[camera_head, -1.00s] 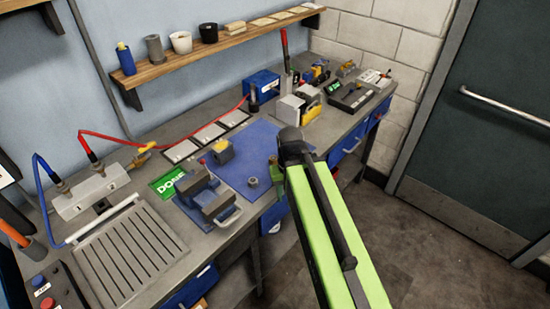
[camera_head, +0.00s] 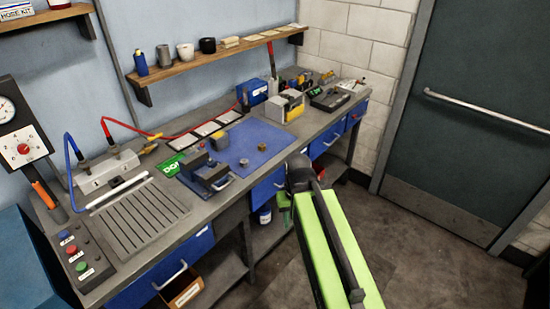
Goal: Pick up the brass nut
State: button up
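A small brass-coloured nut (camera_head: 262,147) lies on the blue mat (camera_head: 262,132) on the workbench, near the mat's right front part. A second small, greyer nut-like piece (camera_head: 244,162) lies to its left and nearer the front edge. My lime-green arm reaches in from the bottom right. Its dark end and my gripper (camera_head: 285,204) hang in front of the bench edge, to the right of and below the nuts in the picture. The fingers are mostly hidden behind the arm, so their opening does not show. The gripper is apart from the brass nut.
A yellow-and-grey device (camera_head: 287,107) and a blue box (camera_head: 252,92) stand at the back. Drawer handles stick out along the bench front. The floor at right is clear.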

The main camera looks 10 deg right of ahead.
aim_at(262, 147)
jog(key=u, duration=0.2)
jog(key=i, duration=0.85)
jog(key=u, duration=0.1)
jog(key=k, duration=0.6)
jog(key=u, duration=3.95)
jog(key=k, duration=2)
